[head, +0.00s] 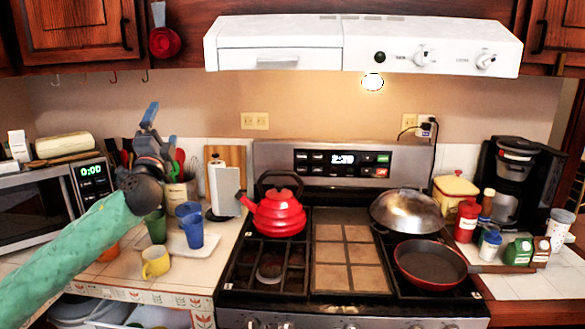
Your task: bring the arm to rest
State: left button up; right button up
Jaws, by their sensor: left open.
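My left arm comes in from the left in a green sleeve. My left gripper (150,118) points up in the air above the left counter, in front of the utensil crock and the wall. Its blue-tipped fingers are open, with nothing seen between them. My right gripper does not show in the head view.
The stove (345,262) holds a red kettle (278,212), a domed lid (408,211) and a red pan (430,264). Cups, including a yellow mug (156,262), stand below my gripper. A microwave (40,205) is left. The range hood (365,45) overhangs the stove.

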pick_arm(q)
jog(key=s+d+f+n+g+y, duration=0.15)
jog(key=s+f+n+g, duration=0.3)
jog(key=f, duration=0.95)
jog(key=s+d+f+n+g, duration=0.3)
jog(key=f+g, duration=0.2)
jog(key=f, duration=0.8)
jog(key=s+d+f+n+g, duration=0.2)
jog(key=s+f+n+g, duration=0.25)
jog(key=f, duration=0.95)
jog(key=s+d+f+n+g+h, duration=0.1)
jog(key=s+d+f+g, duration=0.2)
jog(key=s+f, duration=0.7)
jog(key=s+d+f+g+h, duration=0.1)
jog(key=s+d+f+g, duration=0.2)
jog(key=s+f, duration=0.8)
jog(key=s+d+f+n+g+h, duration=0.1)
jog(key=s+d+f+g, duration=0.2)
jog(key=s+f, duration=0.8)
jog(key=s+d, duration=0.1)
jog(key=s, duration=0.6)
jog(key=shift+n, duration=0.3)
jog(key=shift+f+h, duration=0.1)
jog(key=shift+h, duration=0.15)
